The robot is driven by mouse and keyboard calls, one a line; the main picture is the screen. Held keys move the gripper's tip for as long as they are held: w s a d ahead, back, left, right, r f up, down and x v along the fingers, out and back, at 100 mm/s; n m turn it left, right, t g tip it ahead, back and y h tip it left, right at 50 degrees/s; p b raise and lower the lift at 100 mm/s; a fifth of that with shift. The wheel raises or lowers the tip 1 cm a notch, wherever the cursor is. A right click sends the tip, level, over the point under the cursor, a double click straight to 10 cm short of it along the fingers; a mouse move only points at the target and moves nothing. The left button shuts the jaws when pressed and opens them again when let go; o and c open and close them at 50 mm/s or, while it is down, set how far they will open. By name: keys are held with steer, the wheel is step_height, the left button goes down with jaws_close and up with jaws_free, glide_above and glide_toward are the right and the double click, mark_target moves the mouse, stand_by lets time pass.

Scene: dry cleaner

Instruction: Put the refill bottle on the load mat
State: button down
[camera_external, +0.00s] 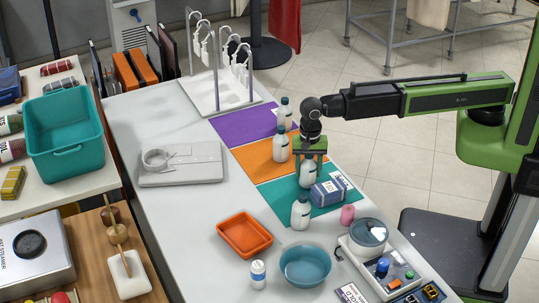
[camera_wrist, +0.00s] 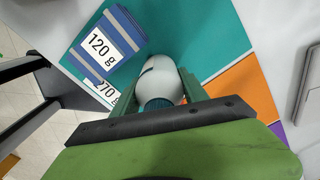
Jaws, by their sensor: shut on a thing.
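My gripper (camera_external: 309,156) is shut on a white bottle (camera_external: 308,176) with a dark teal cap. The bottle is upright over the teal mat (camera_external: 272,205); I cannot tell whether its base touches it. In the wrist view the bottle (camera_wrist: 161,78) sits between the jaws, with the teal mat (camera_wrist: 205,30) behind it. Similar white bottles stand on the purple mat (camera_external: 235,126), on the orange mat (camera_external: 252,158) and by the teal mat's front edge (camera_external: 300,214). No readable label shows which mat is the load mat or which bottle is the refill.
A blue box (camera_external: 328,193) marked 120 g stands close beside the held bottle on the teal mat. A pink object (camera_external: 347,214), a blue bowl (camera_external: 305,266), an orange tray (camera_external: 244,235) and a scale-like device (camera_external: 368,234) are nearer the front. The counter's left middle is mostly clear.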

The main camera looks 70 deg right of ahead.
steer(key=shift+f, duration=0.75)
steer(key=shift+r, duration=0.25)
steer(key=shift+f, duration=0.25)
steer(key=c, duration=0.6)
jaws_free()
steer(key=shift+r, duration=0.1)
steer(key=shift+r, duration=0.1)
step_height(320, 180, up, 12)
steer(key=p, duration=1.2)
steer(key=shift+r, duration=0.2)
steer(key=shift+f, duration=0.1)
